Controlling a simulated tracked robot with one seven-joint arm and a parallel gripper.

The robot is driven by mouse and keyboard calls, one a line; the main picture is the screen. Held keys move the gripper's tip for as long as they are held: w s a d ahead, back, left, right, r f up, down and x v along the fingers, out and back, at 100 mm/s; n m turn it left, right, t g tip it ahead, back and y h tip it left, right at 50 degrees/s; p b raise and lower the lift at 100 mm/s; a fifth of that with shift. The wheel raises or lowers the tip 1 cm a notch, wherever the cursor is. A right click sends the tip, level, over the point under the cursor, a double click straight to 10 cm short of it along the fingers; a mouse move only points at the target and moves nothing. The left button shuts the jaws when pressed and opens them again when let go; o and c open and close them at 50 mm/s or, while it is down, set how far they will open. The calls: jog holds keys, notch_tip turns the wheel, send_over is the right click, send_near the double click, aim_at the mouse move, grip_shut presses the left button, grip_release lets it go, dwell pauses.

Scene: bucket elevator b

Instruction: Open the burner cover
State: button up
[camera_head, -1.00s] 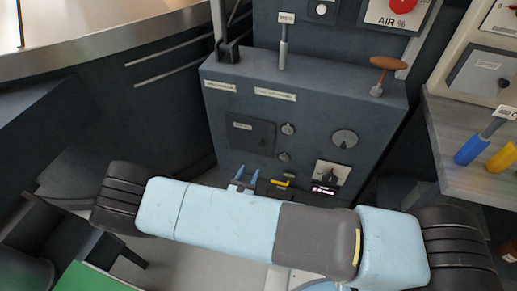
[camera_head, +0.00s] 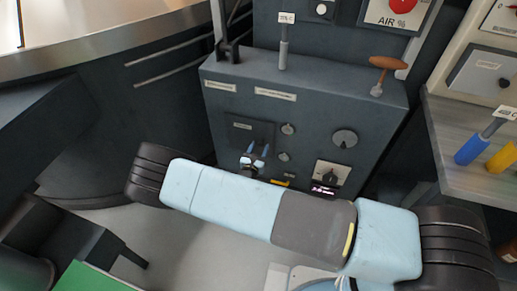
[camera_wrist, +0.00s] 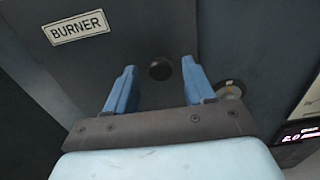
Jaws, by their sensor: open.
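The burner cover (camera_head: 241,132) is a dark square panel on the front of the grey cabinet, and it looks closed. In the wrist view the cover (camera_wrist: 150,32) fills the upper middle, with a white BURNER label (camera_wrist: 80,27) at upper left. A small dark round knob or hole (camera_wrist: 160,70) shows on it. My gripper (camera_head: 256,150) is in front of the cover's lower right part. In the wrist view its two blue fingers (camera_wrist: 158,78) are apart, one on each side of the round spot, with nothing held. Whether they touch the cover cannot be told.
Round knobs (camera_head: 288,129) sit right of the cover, with a larger dial (camera_head: 345,138) and a lit display (camera_head: 323,190) beyond. Levers stand on the cabinet top (camera_head: 330,80). A shelf with blue (camera_head: 471,151) and yellow handles is at right. Floor shows below my arm.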

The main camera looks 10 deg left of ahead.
jog(key=shift+w, duration=0.2)
grip_shut()
dwell(0.5)
jog(key=shift+a, duration=0.1)
